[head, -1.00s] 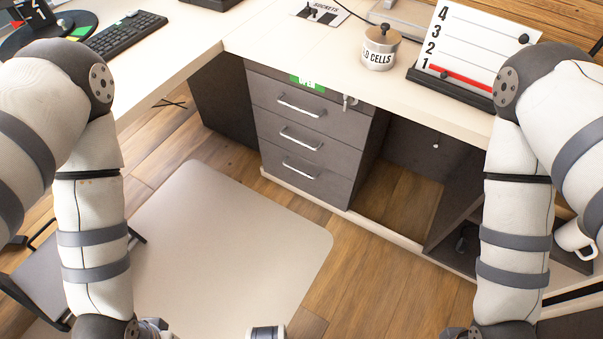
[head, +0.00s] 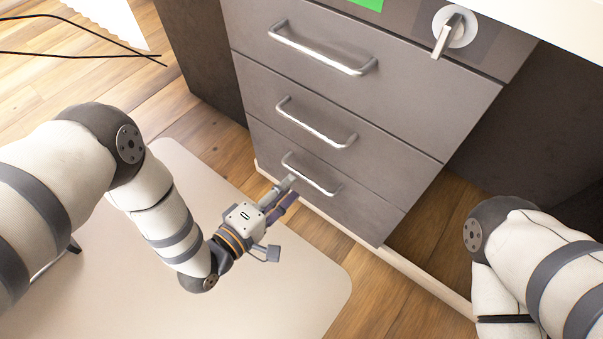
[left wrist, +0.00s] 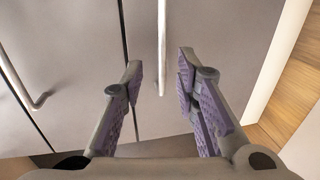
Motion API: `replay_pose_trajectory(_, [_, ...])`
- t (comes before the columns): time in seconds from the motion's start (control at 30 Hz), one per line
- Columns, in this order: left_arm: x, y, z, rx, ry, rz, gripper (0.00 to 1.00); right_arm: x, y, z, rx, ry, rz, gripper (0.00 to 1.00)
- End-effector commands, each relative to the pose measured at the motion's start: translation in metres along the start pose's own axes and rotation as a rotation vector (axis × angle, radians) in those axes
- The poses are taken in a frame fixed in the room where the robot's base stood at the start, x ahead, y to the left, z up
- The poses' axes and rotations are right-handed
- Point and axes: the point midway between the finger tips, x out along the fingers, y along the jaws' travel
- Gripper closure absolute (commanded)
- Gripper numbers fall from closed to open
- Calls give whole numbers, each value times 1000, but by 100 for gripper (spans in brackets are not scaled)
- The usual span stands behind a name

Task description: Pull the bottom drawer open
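The bottom drawer (head: 352,214) is the lowest of the stacked grey drawers under the desk, and its front is flush with the others. Its metal bar handle (head: 315,178) runs across the front. My left gripper (head: 291,187) is at the left part of this handle. In the left wrist view the handle (left wrist: 162,60) lies between the two purple-padded fingers (left wrist: 160,65), which stand apart with a gap on each side. The drawer front (left wrist: 225,45) fills the space behind them. My right gripper is out of view; only part of my right arm shows at lower right.
The middle drawer (head: 385,160) and its handle (head: 316,124) are just above, also shut. A pale floor mat (head: 290,300) lies in front. A pale base edge (head: 410,272) runs below the drawers.

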Motion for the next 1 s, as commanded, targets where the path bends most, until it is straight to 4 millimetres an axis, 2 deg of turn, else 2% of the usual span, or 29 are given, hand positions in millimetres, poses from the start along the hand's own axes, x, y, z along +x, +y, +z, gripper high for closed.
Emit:
replay_pose_trajectory(0.1, [30,-5,1,-1,-3,-1,72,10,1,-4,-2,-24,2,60])
replay_pose_trajectory(0.3, [56,-4,0,0,0,-4,72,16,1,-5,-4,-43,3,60])
replay_pose_trajectory(0.6, [60,-1,0,0,1,-4,72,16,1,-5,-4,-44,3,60])
replay_pose_trajectory(0.73, [60,-2,0,0,1,-4,100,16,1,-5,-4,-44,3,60])
replay_pose_trajectory(1.0, [60,-2,0,0,1,-4,100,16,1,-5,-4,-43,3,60])
